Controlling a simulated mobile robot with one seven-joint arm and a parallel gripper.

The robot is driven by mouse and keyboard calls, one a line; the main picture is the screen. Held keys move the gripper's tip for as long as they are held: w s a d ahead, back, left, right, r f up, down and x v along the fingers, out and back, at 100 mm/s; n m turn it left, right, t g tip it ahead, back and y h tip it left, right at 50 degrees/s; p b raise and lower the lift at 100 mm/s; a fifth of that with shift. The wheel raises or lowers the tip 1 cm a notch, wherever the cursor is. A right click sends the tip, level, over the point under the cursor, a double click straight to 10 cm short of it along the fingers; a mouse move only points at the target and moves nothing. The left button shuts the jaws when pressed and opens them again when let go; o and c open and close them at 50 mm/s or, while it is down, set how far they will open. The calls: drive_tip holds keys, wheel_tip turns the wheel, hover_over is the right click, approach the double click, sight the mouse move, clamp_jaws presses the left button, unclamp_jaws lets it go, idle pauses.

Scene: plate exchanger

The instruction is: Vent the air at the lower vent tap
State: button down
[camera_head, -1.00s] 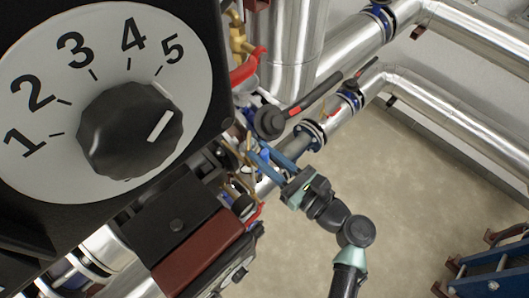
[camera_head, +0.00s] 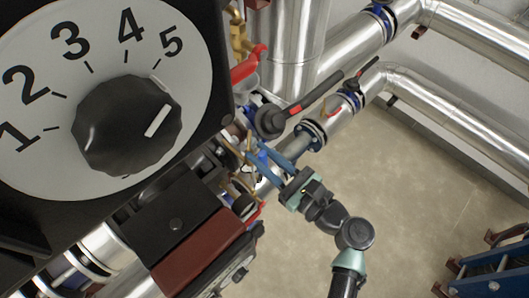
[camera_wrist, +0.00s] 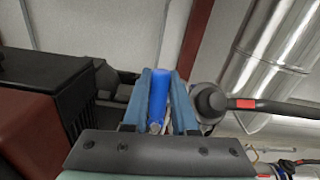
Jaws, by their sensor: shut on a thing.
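My gripper (camera_head: 257,156) reaches in from the lower right among the small fittings beside the dark box in the head view. Its blue-grey fingers are shut on a blue handle (camera_wrist: 158,94), which stands between them in the wrist view. A bit of this blue handle also shows between the fingers in the head view (camera_head: 262,158). Whether it belongs to the lower vent tap cannot be read from the pictures. The tap body and its outlet are mostly hidden by the fingers and the gripper's dark palm bar.
A large dial (camera_head: 60,95) numbered 1 to 5 fills the upper left. A black lever with a red band (camera_head: 297,110) passes close above my gripper; it is at the right in the wrist view. A red handle (camera_head: 245,68) sits higher. Open floor (camera_head: 420,190) lies right.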

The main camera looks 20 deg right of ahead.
drive_tip(key=a+f+n+b, duration=0.2)
drive_tip(key=n+b, duration=0.3)
drive_tip(key=s+a+f+n+b, duration=0.1)
drive_tip(key=a+f+n+b, duration=0.1)
drive_tip(key=n+b, duration=0.3)
drive_tip(key=s+a+f+n+b, duration=0.1)
drive_tip(key=a+f+n+b, duration=0.1)
drive_tip(key=n+b, duration=0.3)
drive_tip(key=shift+s+f, duration=0.1)
drive_tip(key=shift+f, duration=0.25)
drive_tip(key=shift+f+n+b, duration=0.3)
drive_tip(key=shift+n+b, duration=0.6)
drive_tip(key=shift+b, duration=0.05)
drive_tip(key=c, duration=0.7)
unclamp_jaws()
drive_tip(key=shift+s, duration=0.1)
